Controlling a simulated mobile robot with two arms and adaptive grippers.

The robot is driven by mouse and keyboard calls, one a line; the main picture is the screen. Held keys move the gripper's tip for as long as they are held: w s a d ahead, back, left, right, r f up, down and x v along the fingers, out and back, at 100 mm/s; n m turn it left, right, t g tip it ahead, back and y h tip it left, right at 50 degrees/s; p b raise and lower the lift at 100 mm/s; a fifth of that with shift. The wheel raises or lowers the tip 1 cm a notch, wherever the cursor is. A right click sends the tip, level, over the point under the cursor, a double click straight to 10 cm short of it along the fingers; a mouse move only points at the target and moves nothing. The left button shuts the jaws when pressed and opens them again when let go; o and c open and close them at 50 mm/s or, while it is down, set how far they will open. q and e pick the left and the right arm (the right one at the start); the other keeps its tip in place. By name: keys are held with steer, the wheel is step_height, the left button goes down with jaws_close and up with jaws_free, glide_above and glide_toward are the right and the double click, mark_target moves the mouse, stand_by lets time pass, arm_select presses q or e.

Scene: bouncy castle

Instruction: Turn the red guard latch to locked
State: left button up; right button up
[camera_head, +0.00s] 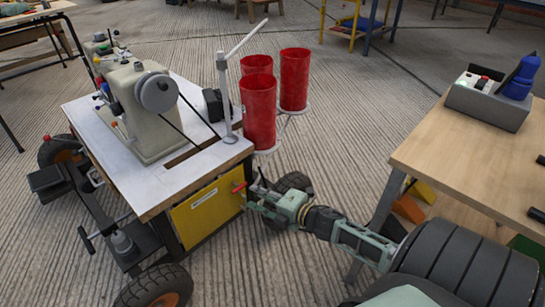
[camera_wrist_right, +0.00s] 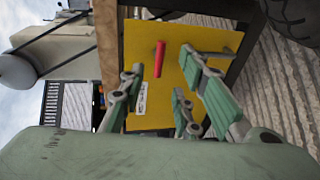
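The red guard latch (camera_head: 239,187) is a small red handle on the yellow panel (camera_head: 203,211) at the end of the sewing machine cart. In the right wrist view, the latch (camera_wrist_right: 160,58) stands out from the yellow panel (camera_wrist_right: 150,35), between and just beyond the fingertips. My right gripper (camera_head: 248,197) is close to the panel, beside the latch. Its green fingers (camera_wrist_right: 162,72) are spread apart with nothing between them that I can see gripped. Whether a finger touches the latch, I cannot tell. My left gripper is not in view.
The sewing machine (camera_head: 145,110) stands on the white cart top (camera_head: 187,180). Several red cylinders (camera_head: 258,110) stand just behind the panel corner. A wooden table (camera_head: 465,155) with a grey box (camera_head: 487,103) is on the right.

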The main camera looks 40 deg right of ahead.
steer(key=v, duration=0.6)
steer(key=shift+w+a, duration=0.1)
stand_by(0.4)
